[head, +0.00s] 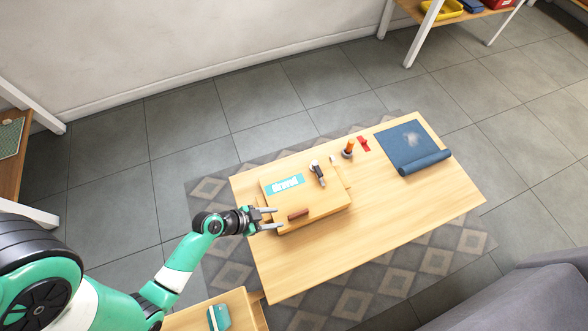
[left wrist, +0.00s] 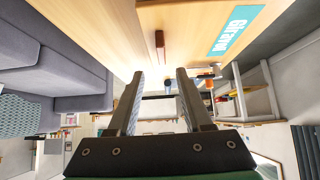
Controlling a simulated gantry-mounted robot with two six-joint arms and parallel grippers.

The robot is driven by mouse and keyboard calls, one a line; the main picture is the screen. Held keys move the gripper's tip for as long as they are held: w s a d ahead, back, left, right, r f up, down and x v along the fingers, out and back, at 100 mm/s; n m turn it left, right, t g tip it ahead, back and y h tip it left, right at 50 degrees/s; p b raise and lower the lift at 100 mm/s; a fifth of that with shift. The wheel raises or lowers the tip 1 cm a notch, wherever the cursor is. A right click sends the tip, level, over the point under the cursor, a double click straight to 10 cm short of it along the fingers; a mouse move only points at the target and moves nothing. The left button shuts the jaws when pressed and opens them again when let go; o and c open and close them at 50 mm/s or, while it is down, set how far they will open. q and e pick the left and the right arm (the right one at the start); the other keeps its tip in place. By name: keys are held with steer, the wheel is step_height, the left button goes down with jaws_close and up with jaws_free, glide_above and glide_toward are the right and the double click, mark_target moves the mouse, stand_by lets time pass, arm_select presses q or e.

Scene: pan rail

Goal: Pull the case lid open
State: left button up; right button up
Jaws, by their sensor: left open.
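The case (head: 328,206) is a flat, light wooden box on the table, with its lid lying flat. A teal label with white lettering (head: 285,184) is on its top; it also shows in the left wrist view (left wrist: 238,30). A dark red-brown bar handle (head: 298,214) is on the lid near the front left edge; in the left wrist view the handle (left wrist: 160,45) appears just beyond the fingertips, roughly centred between them. My left gripper (head: 279,218) is open and empty at the case's left edge, apart from the handle. My right gripper is not in view.
A dark-headed tool (head: 317,172) lies on or by the case's back edge. An orange-handled item (head: 347,149), a red item (head: 364,144) and a partly rolled blue mat (head: 405,145) are farther right. The table's front right (head: 400,220) is clear. A grey sofa (head: 530,300) stands front right.

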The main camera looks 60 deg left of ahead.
mark_target(296, 214)
arm_select(q)
steer(key=b+x, duration=0.4)
steer(key=x, duration=0.7)
steer(key=shift+w+a, duration=0.1)
steer(key=shift+w, duration=0.15)
jaws_close()
stand_by(1.0)
